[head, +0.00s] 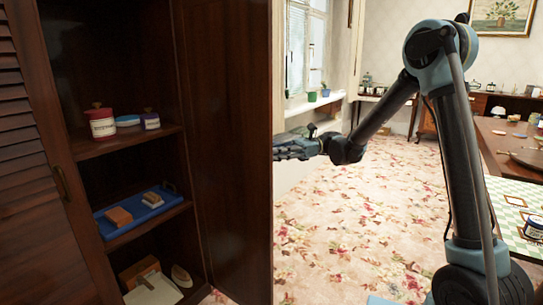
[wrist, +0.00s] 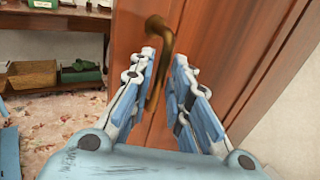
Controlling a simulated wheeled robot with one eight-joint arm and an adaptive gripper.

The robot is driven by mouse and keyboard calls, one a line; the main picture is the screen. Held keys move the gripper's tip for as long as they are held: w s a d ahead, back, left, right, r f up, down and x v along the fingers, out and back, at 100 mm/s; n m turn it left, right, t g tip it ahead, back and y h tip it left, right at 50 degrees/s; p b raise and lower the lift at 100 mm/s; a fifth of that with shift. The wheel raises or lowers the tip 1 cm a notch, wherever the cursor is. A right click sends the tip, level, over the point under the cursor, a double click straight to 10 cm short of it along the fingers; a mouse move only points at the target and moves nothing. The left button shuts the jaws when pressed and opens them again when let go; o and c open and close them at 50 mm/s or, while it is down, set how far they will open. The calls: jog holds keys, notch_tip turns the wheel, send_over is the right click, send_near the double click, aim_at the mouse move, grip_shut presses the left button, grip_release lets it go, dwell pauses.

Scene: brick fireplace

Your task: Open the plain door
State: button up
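The plain door (head: 225,150) is dark reddish-brown wood and stands swung open at the right side of the cabinet in the head view. It also fills the middle of the wrist view (wrist: 220,40), with a curved brass handle (wrist: 161,34). My gripper (head: 283,149) is just beyond the door's right edge in the head view, its fingertips partly hidden by the door. In the wrist view my gripper (wrist: 167,65) is open, with a finger on each side of the handle. I cannot tell whether either finger touches it.
The louvered door (head: 22,170) covers the cabinet's left side. The shelves hold jars (head: 102,122), a blue tray (head: 143,210) and small boxes. A table (head: 510,150) stands at the right. Flowered carpet (head: 350,225) lies clear between the table and the door.

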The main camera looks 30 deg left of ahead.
jog(key=v, duration=0.9)
jog(key=shift+w+d, duration=0.2)
jog(key=shift+w, duration=0.05)
jog(key=s+d+f+n+t+h, duration=0.15)
jog(key=d+t, duration=0.35)
jog(key=d, duration=0.6)
jog(key=s+d+n+t+h, duration=0.15)
jog(key=d+t, duration=0.35)
jog(key=d, duration=0.5)
jog(key=s+d+f+n+t+h, duration=0.1)
jog(key=s+d+f, duration=0.3)
jog(key=d, duration=0.6)
jog(key=s+d+f+n+t+h, duration=0.2)
jog(key=d+f, duration=0.4)
jog(key=d, duration=0.4)
jog(key=s+d+f+n+t+h, duration=0.2)
jog(key=s+d+f+h, duration=0.3)
jog(key=d, duration=0.5)
jog(key=shift+s+t, duration=0.6)
jog(key=shift+s, duration=0.35)
